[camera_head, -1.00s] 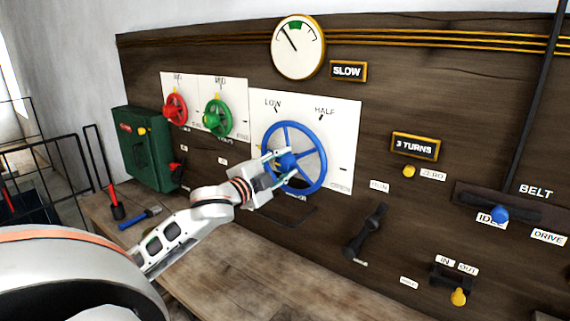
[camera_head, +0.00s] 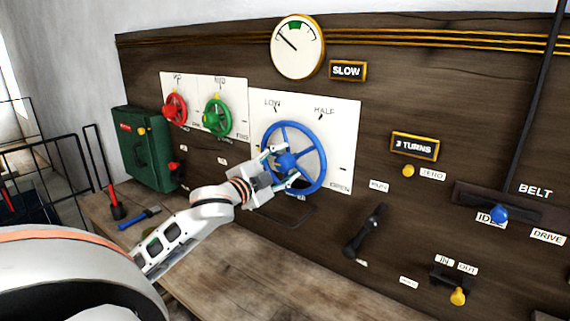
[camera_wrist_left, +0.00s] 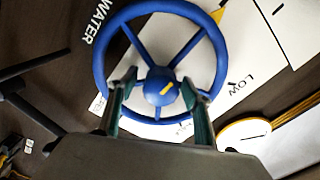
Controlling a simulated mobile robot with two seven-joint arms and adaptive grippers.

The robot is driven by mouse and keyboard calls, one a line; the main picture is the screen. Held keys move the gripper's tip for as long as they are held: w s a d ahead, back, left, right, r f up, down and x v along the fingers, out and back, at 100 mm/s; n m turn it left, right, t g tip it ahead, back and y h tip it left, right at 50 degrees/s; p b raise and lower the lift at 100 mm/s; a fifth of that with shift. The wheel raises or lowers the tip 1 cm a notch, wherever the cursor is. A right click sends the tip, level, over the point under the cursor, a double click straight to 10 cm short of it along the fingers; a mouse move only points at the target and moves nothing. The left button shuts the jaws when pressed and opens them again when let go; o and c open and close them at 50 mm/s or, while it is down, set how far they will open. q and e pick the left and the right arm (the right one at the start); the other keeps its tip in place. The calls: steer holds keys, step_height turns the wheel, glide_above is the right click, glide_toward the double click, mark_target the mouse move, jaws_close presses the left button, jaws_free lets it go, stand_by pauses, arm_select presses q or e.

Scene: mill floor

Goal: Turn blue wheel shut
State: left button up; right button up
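The blue wheel (camera_head: 315,160) is mounted on a white plate with LOW, HALF and OPEN marks. My left gripper (camera_head: 283,166) is at the wheel's left-centre in the head view. In the left wrist view, its two fingers (camera_wrist_left: 158,88) stand apart on either side of the hub, overlapping the spokes and lower rim. I see a gap between fingers and hub; contact with the spokes cannot be told. My right gripper is not in view.
A red wheel (camera_head: 174,108) and a green wheel (camera_head: 217,118) are left of the blue one. A round gauge (camera_head: 298,60) is above. A black lever (camera_head: 366,232) is below right. The wooden bench (camera_head: 235,262) is mostly clear, with a blue-handled tool (camera_head: 139,219).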

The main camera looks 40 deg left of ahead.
mark_target(281, 166)
arm_select(q)
steer(key=shift+s+d, duration=0.25)
steer(key=shift+s, duration=1.65)
steer(key=shift+s+d, duration=0.2)
steer(key=shift+s, duration=1.65)
steer(key=shift+f, duration=0.1)
